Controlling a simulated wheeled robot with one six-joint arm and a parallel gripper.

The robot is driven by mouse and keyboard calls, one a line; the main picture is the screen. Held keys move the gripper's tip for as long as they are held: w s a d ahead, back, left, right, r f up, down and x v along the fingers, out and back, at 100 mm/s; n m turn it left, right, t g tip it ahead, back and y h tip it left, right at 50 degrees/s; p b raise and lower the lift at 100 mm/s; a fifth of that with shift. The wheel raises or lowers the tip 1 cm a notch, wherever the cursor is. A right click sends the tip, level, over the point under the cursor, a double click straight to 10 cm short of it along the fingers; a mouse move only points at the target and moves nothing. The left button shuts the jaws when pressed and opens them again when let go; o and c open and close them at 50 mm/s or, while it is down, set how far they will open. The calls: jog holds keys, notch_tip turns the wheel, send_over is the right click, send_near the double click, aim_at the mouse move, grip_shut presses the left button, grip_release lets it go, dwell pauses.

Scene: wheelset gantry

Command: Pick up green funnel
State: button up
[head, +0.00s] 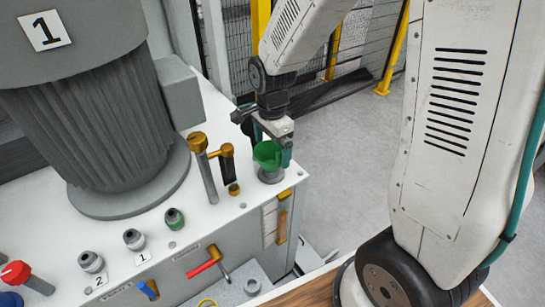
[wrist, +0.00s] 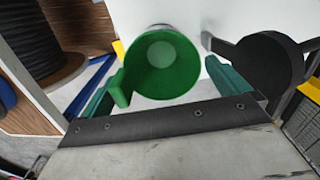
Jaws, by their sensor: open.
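The green funnel (head: 267,157) stands at the right corner of the white machine top in the head view, over a grey round filler neck (head: 271,176). In the wrist view, the funnel (wrist: 176,84) shows its round open mouth, with a tab-like handle at lower left. My gripper (head: 273,143) is at the funnel, reaching down from above. In the wrist view, my gripper (wrist: 165,68) has its two teal fingers apart, one on each side of the funnel. The left finger is close to the handle; I cannot tell whether they touch. A gap shows at the right finger.
Brass-topped pipe fittings (head: 202,160) stand just left of the funnel. A large grey motor (head: 95,125) marked 1 fills the machine top's left. A red-handled valve (head: 205,267) projects from the front face. Open grey floor (head: 345,165) lies to the right.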

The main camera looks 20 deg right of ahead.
jog(key=shift+f, duration=0.1)
jog(key=c, duration=0.7)
jog(key=shift+o, duration=0.2)
